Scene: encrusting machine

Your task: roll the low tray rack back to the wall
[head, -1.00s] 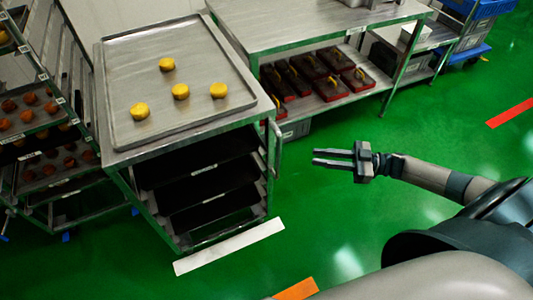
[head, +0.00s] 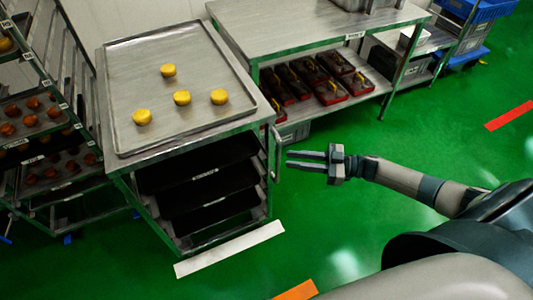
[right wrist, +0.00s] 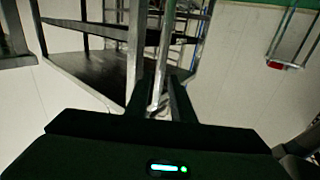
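The low tray rack (head: 190,143) is a steel frame with dark trays on its shelves. On its top lies a metal tray (head: 160,100) with several yellow buns (head: 182,97). An upright handle (head: 277,152) stands on its right side. My right gripper (head: 288,160) points left at this handle, its fingertips close to it. Its two fingers are apart. In the right wrist view, the fingers (right wrist: 168,98) point toward the rack's metal frame; contact with the handle cannot be told. My left gripper is not in view.
A taller rack (head: 70,60) with brown buns stands close at left. A steel table (head: 310,25) with red-brown trays (head: 333,92) below stands behind, at right. The wall is behind. A white floor strip (head: 230,248) lies before the rack.

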